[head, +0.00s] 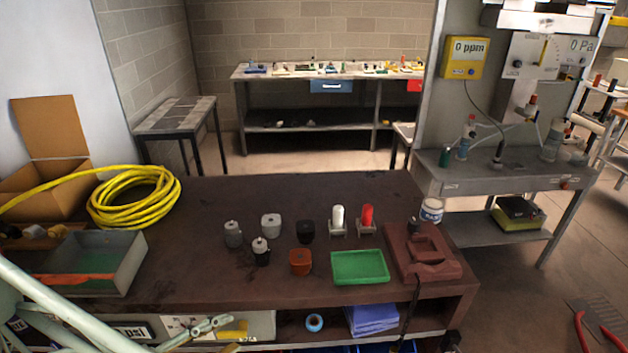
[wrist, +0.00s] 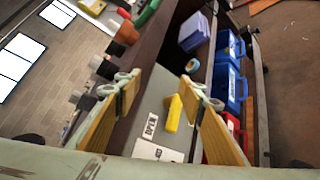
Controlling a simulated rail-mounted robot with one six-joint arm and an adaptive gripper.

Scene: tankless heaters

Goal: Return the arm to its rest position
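My gripper (wrist: 162,80) is open in the wrist view, its two yellow-padded fingers wide apart with nothing between them. In the head view my gripper (head: 226,330) is at the lower left, in front of the bench's front edge and below its top. My pale green arm comes in from the left edge. The dark brown bench (head: 200,200) lies behind the gripper. In the wrist view a small yellow object (wrist: 173,113) lies on a grey surface beyond the fingers; it is apart from them.
The bench carries a coil of yellow hose (head: 135,198), a grey bin (head: 122,265), a green tray (head: 360,266), a brown fixture (head: 440,270) and several small fittings. Blue cases (wrist: 229,92) and blue cloths (head: 372,319) are below the bench top.

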